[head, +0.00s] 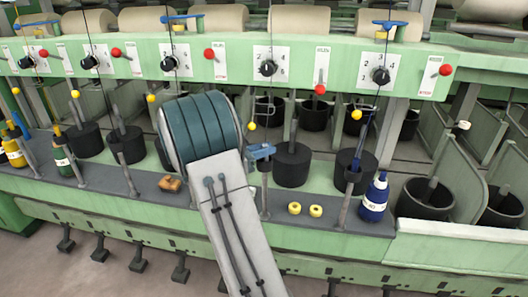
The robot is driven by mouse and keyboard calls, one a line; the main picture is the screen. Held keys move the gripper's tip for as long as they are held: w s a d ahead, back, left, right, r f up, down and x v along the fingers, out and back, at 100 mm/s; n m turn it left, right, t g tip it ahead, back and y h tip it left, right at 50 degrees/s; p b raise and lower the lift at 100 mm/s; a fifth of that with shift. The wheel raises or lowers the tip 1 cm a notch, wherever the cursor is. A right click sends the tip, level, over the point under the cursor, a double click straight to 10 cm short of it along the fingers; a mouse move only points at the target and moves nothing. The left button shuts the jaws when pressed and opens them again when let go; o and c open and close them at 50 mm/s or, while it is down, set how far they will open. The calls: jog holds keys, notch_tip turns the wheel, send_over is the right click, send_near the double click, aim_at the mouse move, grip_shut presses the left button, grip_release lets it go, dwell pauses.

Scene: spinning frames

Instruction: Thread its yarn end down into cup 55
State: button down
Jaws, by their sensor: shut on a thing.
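Several black cups stand in a row behind the green rail, among them one right of my arm (292,165), one further right (356,170) and a larger one at the far right (424,199). I cannot read a number on any cup, so I cannot tell which is cup 55. Thin dark yarn strands (272,20) run down from the top past the dial plates; a loose yarn end is too fine to make out. My arm rises from the bottom centre and covers part of the row.
A blue fitting (262,151) sits right of my arm. Red knobs (320,90) line the green panel.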

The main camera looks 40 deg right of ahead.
jog(key=c, duration=1.3)
grip_release()
jog(key=w+a+b, duration=0.1)
jog(key=w+a, duration=0.1)
jog(key=a, duration=1.1)
jog(key=shift+w+a+b, duration=0.25)
jog(key=shift+w+b, duration=0.05)
